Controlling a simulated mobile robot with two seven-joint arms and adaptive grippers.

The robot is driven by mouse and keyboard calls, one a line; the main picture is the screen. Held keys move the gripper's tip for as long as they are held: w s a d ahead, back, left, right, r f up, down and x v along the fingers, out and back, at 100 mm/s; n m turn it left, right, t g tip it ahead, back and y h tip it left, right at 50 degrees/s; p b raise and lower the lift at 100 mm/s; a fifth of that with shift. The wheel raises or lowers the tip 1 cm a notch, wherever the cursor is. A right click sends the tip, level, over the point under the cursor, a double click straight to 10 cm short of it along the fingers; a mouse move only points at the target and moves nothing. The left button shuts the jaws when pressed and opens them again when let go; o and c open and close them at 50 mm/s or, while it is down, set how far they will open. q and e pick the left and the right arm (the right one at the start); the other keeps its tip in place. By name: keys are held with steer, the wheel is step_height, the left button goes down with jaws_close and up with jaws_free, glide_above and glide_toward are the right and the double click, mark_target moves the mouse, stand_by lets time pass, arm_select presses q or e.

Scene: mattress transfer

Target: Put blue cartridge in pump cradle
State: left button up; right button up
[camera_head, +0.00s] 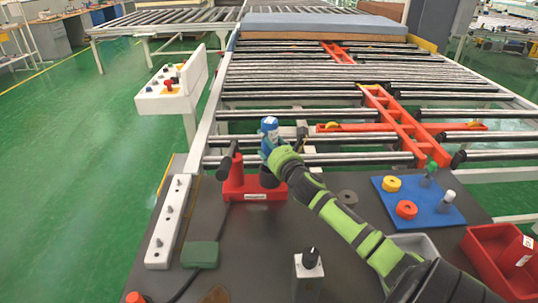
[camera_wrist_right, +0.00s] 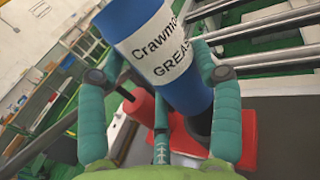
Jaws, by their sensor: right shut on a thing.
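The blue cartridge (camera_head: 269,124) has a white label reading "Crawm… GREASE"; it fills the top of the right wrist view (camera_wrist_right: 190,85). My right gripper (camera_head: 274,152) is shut around it, with teal fingers on both sides in the wrist view (camera_wrist_right: 160,85). The red pump cradle (camera_head: 240,190) stands on the dark table just below, with an upright red handle at its left and a black round socket (camera_head: 268,179). The cartridge is above the socket, near upright in the head view. Its lower end is partly hidden, so I cannot tell whether it touches the socket. My left gripper is not in view.
A white strip with pegs (camera_head: 167,222) and a green box (camera_head: 200,255) lie left. A grey box with a black knob (camera_head: 308,272) stands in front. A blue board (camera_head: 420,212) and red bin (camera_head: 487,262) are right. Roller conveyors (camera_head: 300,115) lie behind.

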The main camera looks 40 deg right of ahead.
step_height(320, 180, down, 4)
steer(key=shift+r, duration=0.15)
steer(key=shift+f+b, duration=0.45)
steer(key=shift+f, duration=0.2)
steer(key=o, duration=1.4)
steer(key=shift+o, duration=0.2)
steer(key=shift+r, duration=0.1)
